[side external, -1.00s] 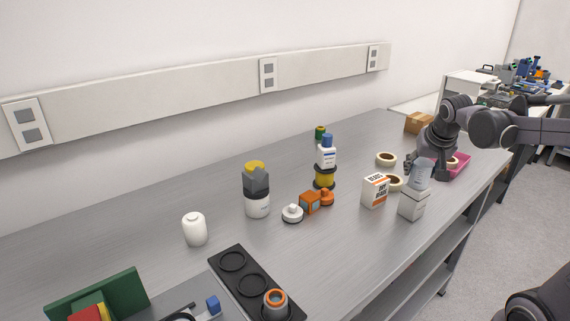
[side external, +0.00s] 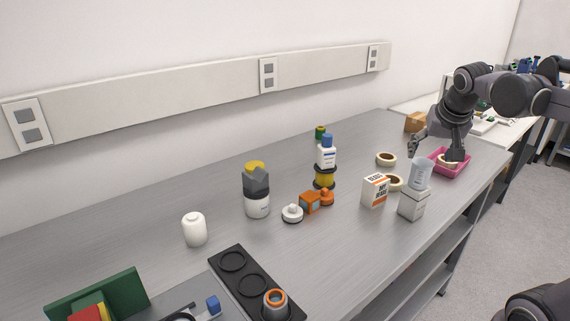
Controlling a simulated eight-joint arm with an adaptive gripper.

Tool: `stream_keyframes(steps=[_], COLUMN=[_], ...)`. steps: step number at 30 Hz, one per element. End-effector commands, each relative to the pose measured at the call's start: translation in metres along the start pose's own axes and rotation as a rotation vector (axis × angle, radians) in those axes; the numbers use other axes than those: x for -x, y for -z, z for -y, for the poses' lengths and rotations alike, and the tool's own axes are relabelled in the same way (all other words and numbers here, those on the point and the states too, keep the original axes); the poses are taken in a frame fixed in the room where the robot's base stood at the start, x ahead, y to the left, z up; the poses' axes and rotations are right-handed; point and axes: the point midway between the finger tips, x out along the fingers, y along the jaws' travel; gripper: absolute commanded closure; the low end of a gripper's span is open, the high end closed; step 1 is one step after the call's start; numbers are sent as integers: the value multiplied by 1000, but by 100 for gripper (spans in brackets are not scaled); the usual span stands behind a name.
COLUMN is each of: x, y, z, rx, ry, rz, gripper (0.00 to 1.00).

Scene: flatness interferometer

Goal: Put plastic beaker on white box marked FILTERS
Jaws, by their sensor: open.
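A translucent plastic beaker (side external: 420,172) stands upright on top of a white box (side external: 412,205) at the right of the bench. The marking on this box is too small to read. My gripper (side external: 434,151) is open and empty, with its fingers spread behind and above the beaker, near the pink tray. It appears apart from the beaker.
A white box with orange print (side external: 375,190) stands just left of the beaker. Tape rolls (side external: 386,159) and a pink tray (side external: 462,170) lie behind. Orange parts (side external: 310,202) and bottles (side external: 326,152) stand mid-bench.

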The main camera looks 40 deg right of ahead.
Motion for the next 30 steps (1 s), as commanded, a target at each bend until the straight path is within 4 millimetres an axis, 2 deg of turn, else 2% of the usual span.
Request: stream_keyframes(steps=[3,9,13,15,17,20,21,24,27,30], x=[19,39,45,43,37,22,17,6,-2,-5], y=[0,0,-2,-10,-26,-67,-86,-133,-170,-192], z=[0,0,2,11,26,60,74,100,115,123], rx=[0,0,7,44,111,278,352,520,645,717], ry=[1,1,5,29,70,177,223,331,412,460], rz=[0,1,1,-1,-4,-17,-24,-48,-70,-85], gripper=[28,28,28,28,28,28,28,28,28,28])
